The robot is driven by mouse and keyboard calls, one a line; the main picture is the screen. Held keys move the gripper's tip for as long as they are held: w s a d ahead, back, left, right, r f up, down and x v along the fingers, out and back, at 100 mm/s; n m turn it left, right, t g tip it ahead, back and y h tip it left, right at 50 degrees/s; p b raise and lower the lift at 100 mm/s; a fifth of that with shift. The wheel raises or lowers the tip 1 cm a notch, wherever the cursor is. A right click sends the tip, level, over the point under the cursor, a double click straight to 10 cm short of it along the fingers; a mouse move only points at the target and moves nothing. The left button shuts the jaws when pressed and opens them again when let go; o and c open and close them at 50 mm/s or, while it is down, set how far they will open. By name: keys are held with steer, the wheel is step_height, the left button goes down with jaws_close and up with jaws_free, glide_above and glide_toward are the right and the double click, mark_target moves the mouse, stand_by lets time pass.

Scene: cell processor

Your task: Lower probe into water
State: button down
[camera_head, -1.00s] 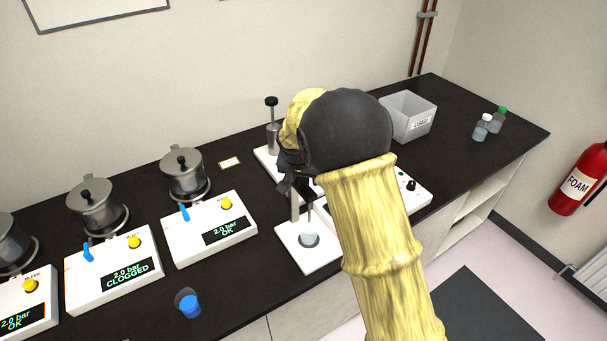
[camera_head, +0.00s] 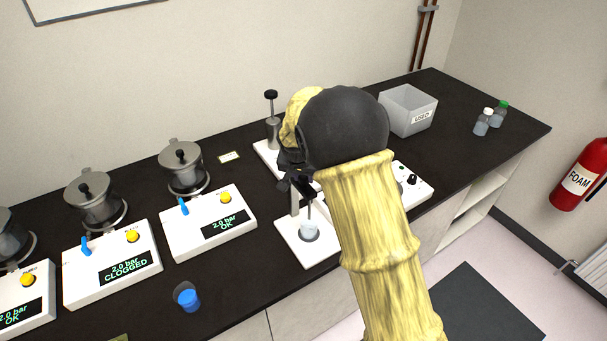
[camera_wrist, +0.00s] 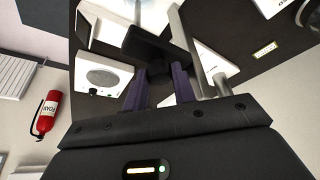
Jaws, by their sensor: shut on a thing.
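In the head view, my gripper (camera_head: 298,185) is at the stand on the white base plate (camera_head: 291,240), partly hidden by my wrist. A small clear cup (camera_head: 309,229) sits on that plate below it. A thin probe (camera_head: 309,208) points down over the cup; whether its tip is in the water is too small to tell. In the wrist view, my gripper's two fingers (camera_wrist: 158,85) are shut on a black block (camera_wrist: 152,42), which seems to be the probe's holder. A grey metal post (camera_wrist: 184,45) stands beside it.
Three metal pots with white control boxes (camera_head: 209,222) line the left; one display reads CLOGGED. A blue-capped item (camera_head: 188,298) lies at the front. A grey USED bin (camera_head: 408,112) and bottles (camera_head: 482,124) stand right. A plunger device (camera_head: 272,130) is close behind my gripper.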

mark_target(303, 188)
step_height(303, 188, down, 6)
steer(key=b, duration=0.3)
steer(key=shift+b, duration=0.4)
steer(key=shift+s, duration=0.1)
steer(key=c, duration=1.1)
jaws_free()
steer(key=shift+c, duration=0.2)
steer(key=shift+r, duration=0.1)
steer(key=shift+a+r, duration=0.1)
steer(key=shift+r, duration=0.45)
steer(key=b+v, duration=0.3)
steer(key=v, duration=1.3)
steer(key=shift+s, duration=0.1)
